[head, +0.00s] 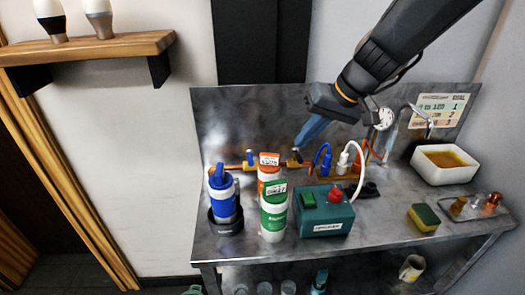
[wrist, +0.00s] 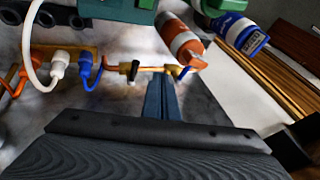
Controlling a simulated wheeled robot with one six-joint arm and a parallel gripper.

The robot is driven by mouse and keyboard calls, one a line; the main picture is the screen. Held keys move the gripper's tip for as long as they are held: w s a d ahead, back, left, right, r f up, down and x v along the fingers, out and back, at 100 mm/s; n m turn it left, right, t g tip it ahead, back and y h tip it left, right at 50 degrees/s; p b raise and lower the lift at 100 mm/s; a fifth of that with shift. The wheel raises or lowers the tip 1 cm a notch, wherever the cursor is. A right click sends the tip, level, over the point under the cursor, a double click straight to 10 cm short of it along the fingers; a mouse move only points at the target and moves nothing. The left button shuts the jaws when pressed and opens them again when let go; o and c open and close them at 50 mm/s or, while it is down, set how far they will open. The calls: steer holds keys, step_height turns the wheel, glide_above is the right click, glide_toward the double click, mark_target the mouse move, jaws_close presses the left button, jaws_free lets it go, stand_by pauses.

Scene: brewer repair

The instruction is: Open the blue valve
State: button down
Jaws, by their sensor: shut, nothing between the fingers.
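The blue valve (head: 250,158) sits on a horizontal copper pipe low against the metal back panel. Its small blue handle appears to stand across the pipe. In the wrist view the blue valve (wrist: 185,71) is just right of my fingertips. A second valve with a black handle (wrist: 133,70) sits on the same pipe, left of my fingers. My gripper (head: 299,145) is shut and empty, with its blue fingers pointing down toward the pipe near the black handle. In the wrist view my gripper (wrist: 158,80) is close to the pipe between the two handles; I cannot tell whether it touches.
An orange-labelled canister (head: 267,172), a green-labelled canister (head: 273,219) and a blue bottle (head: 223,195) stand in front of the pipe. A green box with a red knob (head: 325,215), hoses and a white tray (head: 443,170) are to the right.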

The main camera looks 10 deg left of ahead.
steer(key=shift+w+a+r+y, duration=0.15)
steer(key=shift+w+a+r, duration=0.2)
steer(key=shift+a, duration=0.2)
steer(key=shift+w+a+r+y, duration=0.15)
steer(key=shift+w+a+r, duration=0.05)
steer(key=shift+a+r, duration=0.25)
steer(key=p, duration=0.2)
glide_toward(251, 158)
step_height(251, 158, down, 4)
steer(key=w+d, duration=0.2)
steer(key=w, duration=0.1)
steer(key=shift+s+a+f+p, duration=0.2)
steer(key=shift+a+f+p, duration=0.15)
steer(key=shift+a, duration=0.3)
steer(key=shift+s+a+f+p, duration=0.2)
steer(key=shift+a+p, duration=0.1)
steer(key=shift+a, duration=0.35)
steer(key=shift+s+a+f+p, duration=0.2)
steer(key=shift+a+f+p, duration=0.15)
steer(key=shift+a, duration=0.3)
steer(key=shift+b, duration=0.35)
